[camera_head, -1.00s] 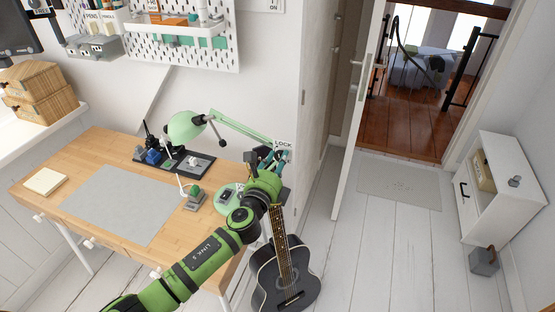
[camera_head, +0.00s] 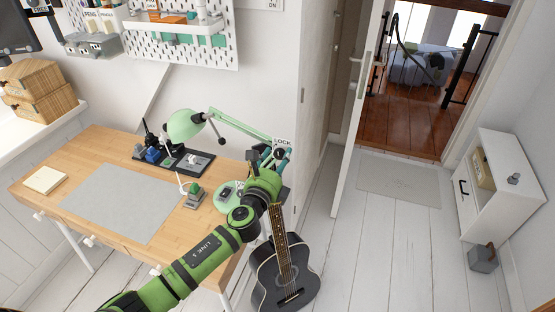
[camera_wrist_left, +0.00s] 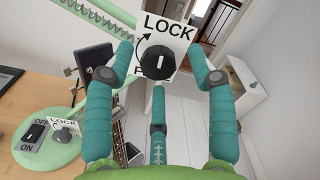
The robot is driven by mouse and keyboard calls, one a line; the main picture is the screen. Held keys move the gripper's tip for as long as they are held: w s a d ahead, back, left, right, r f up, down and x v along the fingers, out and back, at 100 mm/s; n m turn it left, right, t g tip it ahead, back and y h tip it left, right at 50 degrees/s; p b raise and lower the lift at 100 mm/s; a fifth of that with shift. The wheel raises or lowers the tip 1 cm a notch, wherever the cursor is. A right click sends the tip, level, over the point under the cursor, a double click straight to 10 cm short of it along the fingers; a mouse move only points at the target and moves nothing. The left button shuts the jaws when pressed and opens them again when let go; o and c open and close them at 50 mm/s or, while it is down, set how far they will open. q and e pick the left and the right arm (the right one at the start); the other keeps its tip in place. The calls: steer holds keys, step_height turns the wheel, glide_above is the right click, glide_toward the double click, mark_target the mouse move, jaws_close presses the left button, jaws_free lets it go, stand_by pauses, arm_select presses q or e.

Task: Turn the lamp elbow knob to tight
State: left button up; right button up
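The green desk lamp (camera_head: 186,124) stands at the desk's right end, its arm running right to an elbow with a white LOCK plate (camera_head: 283,143). In the left wrist view, the black elbow knob (camera_wrist_left: 158,63) sits on that plate (camera_wrist_left: 168,27). Its white mark is about upright, toward LOCK; the lower lettering is mostly hidden. My left gripper (camera_wrist_left: 160,62) has its teal fingers spread around the knob, with gaps visible on both sides; contact is not evident. In the head view my left gripper (camera_head: 277,158) is partly hidden by its wrist. My right gripper is not in view.
The lamp base (camera_wrist_left: 48,145) carries an ON/OFF knob (camera_wrist_left: 35,132) and another LOCK-marked knob (camera_wrist_left: 62,134). A dark guitar (camera_head: 285,275) stands below the hand. The desk (camera_head: 110,150) holds a grey mat and a black tray. Open floor lies to the right.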

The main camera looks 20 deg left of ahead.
arm_select(q)
steer(key=s, duration=1.2)
steer(key=shift+a, duration=0.25)
